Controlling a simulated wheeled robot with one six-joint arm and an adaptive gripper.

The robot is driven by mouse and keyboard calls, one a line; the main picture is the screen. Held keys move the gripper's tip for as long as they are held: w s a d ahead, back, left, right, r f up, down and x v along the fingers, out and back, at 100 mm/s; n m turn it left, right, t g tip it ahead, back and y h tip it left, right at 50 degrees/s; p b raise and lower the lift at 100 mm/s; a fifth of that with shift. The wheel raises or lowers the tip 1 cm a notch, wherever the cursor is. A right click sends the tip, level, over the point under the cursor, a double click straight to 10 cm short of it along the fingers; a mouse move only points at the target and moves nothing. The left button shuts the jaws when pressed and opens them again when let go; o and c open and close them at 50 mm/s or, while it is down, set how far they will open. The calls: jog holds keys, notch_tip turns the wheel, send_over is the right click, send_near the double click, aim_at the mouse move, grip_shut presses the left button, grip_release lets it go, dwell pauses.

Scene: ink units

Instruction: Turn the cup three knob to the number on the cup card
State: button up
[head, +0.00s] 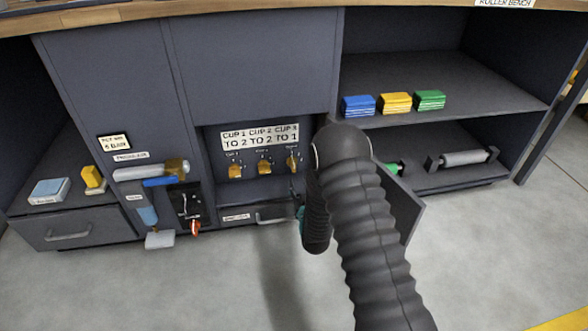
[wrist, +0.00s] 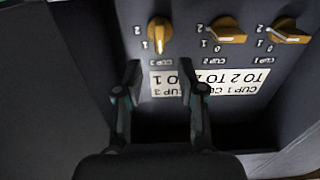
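The cup card (head: 260,136) reads CUP 1 TO 2, CUP 2 TO 2, CUP 3 TO 1; it also shows upside down in the wrist view (wrist: 215,84). The yellow cup three knob (wrist: 158,36) is beside the numbers 2 and 1, its white mark pointing toward the card; I cannot make out a 0 there. It also shows in the head view (head: 292,163). My gripper (wrist: 160,70) is open and empty, its fingertips apart on either side of the line to this knob, not around it. In the head view my arm hides most of the gripper.
The cup two knob (wrist: 228,30) and cup one knob (wrist: 290,31) sit beside cup three. The panel lies in a recess with a drawer (head: 250,215) below. An open door (head: 407,205) stands right of my arm. Blue, yellow and green blocks (head: 396,102) lie on the right shelf.

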aim_at(294, 168)
jog(key=x, duration=0.9)
jog(key=shift+b, duration=0.3)
grip_shut()
